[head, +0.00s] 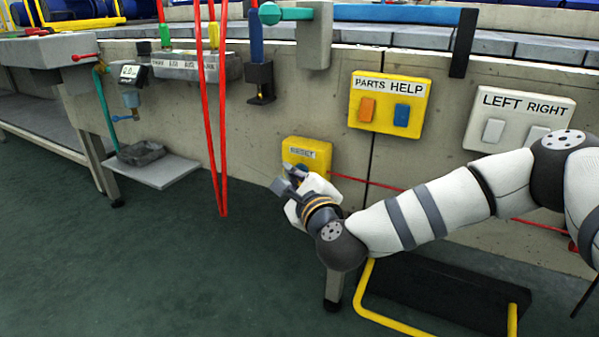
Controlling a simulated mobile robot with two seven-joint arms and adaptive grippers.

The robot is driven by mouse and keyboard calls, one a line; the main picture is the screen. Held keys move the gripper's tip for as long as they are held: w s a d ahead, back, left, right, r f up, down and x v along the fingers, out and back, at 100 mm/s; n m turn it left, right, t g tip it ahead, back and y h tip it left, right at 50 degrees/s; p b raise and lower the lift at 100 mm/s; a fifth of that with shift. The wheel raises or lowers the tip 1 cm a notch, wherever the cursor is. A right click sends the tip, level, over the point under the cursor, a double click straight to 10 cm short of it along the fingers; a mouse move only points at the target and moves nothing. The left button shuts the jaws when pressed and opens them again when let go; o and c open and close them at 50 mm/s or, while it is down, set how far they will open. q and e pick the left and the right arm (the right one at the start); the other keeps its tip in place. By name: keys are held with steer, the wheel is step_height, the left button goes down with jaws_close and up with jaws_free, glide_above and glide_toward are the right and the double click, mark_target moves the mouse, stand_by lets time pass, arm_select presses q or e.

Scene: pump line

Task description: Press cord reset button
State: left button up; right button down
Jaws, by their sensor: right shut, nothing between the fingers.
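The yellow reset box (307,150) is on the concrete wall of the line, with a white RESET label across its upper part. A small part of a dark blue button shows below the label; the rest is hidden behind my right gripper. My right gripper (284,184) is shut and empty, in front of the lower part of the box. I cannot tell whether its fingertips touch the button. A red cord (368,183) runs from the box to the right along the wall, behind my right arm. My left gripper is not in view.
A yellow PARTS HELP box (390,104) and a white LEFT RIGHT box (519,119) are on the wall at right. Red hanging straps (213,120) drop left of the reset box. A black step with yellow rails (440,295) stands below my arm. The floor at left is clear.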

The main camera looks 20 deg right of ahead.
stand_by(0.5)
steer(key=shift+s+a+p, duration=0.4)
steer(key=shift+s+a, duration=0.1)
steer(key=shift+a, duration=0.1)
steer(key=shift+a, duration=0.1)
steer(key=s+a+p, duration=0.1)
steer(key=a, duration=0.1)
steer(key=s+a, duration=0.1)
steer(key=s, duration=0.1)
steer(key=shift+a+p, duration=0.35)
steer(key=shift+a, duration=0.05)
